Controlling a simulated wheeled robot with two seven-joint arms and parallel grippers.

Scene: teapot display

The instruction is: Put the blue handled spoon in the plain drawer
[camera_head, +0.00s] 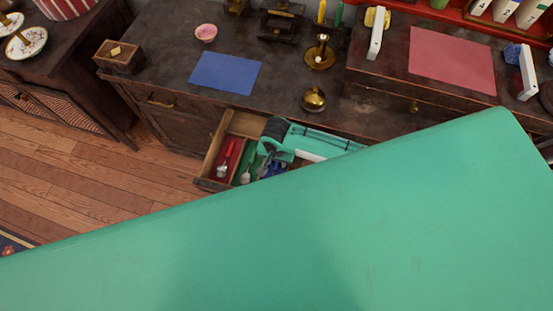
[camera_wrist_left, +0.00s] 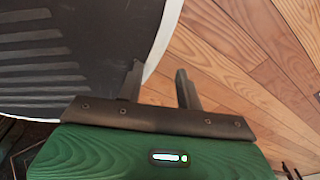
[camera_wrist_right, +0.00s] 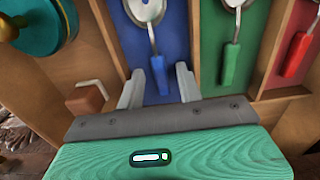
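The blue-handled spoon (camera_wrist_right: 156,65) lies in a blue-lined compartment of the open drawer (camera_head: 212,153), handle toward my right gripper (camera_wrist_right: 159,82). That gripper is open above the drawer, with the spoon's handle end showing between its fingers and gaps on both sides. In the head view my right gripper (camera_head: 268,150) partly hides the blue section. A bare wooden section (camera_head: 244,123) of the drawer lies behind the coloured compartments. I cannot tell which part is the plain drawer. My left gripper (camera_wrist_left: 158,70) is open and empty above the wooden floor.
A green-handled spoon (camera_wrist_right: 231,62) and a red-handled spoon (camera_wrist_right: 299,50) lie in neighbouring compartments with wooden dividers between them. The dark cabinet top (camera_head: 150,65) holds a blue mat (camera_head: 225,72) and brass items. My large teal surface hides the lower head view.

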